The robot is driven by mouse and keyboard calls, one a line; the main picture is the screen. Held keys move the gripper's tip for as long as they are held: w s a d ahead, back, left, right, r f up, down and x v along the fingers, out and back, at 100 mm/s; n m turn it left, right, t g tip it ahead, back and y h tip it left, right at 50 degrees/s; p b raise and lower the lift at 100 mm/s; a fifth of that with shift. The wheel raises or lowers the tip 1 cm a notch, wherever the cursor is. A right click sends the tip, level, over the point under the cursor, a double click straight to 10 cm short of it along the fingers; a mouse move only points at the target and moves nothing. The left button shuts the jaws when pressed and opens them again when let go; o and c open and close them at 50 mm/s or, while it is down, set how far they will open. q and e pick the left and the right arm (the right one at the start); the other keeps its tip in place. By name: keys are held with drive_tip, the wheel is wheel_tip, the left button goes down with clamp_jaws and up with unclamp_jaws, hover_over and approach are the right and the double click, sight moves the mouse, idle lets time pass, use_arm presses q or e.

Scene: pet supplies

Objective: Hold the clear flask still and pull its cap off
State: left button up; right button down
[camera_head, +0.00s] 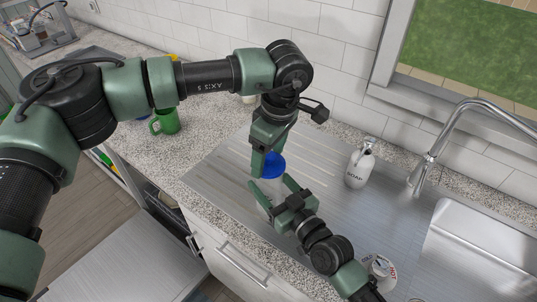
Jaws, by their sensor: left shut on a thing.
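The clear flask (268,187) stands on the metal drainboard near its front edge, and much of its body is hidden by my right gripper. Its blue cap (272,166) shows right above the body; I cannot tell whether a gap lies between them. My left gripper (268,161) points down from above and is shut on the blue cap. My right gripper (271,190) reaches up from the lower right, its fingers on either side of the flask body. I cannot tell whether these fingers press on it.
A faucet (447,140) and sink (470,250) are farther right. A green mug (166,122) is on the counter behind my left arm. A round labelled item (381,268) lies beside my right arm.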

use_arm(q)
drive_tip(key=shift+r, duration=0.2)
idle(0.3)
drive_tip(key=shift+r, duration=0.9)
drive_tip(key=shift+r, duration=0.1)
drive_tip(key=shift+r, duration=1.95)
use_arm(e)
drive_tip(key=shift+c, duration=1.3)
unclamp_jaws()
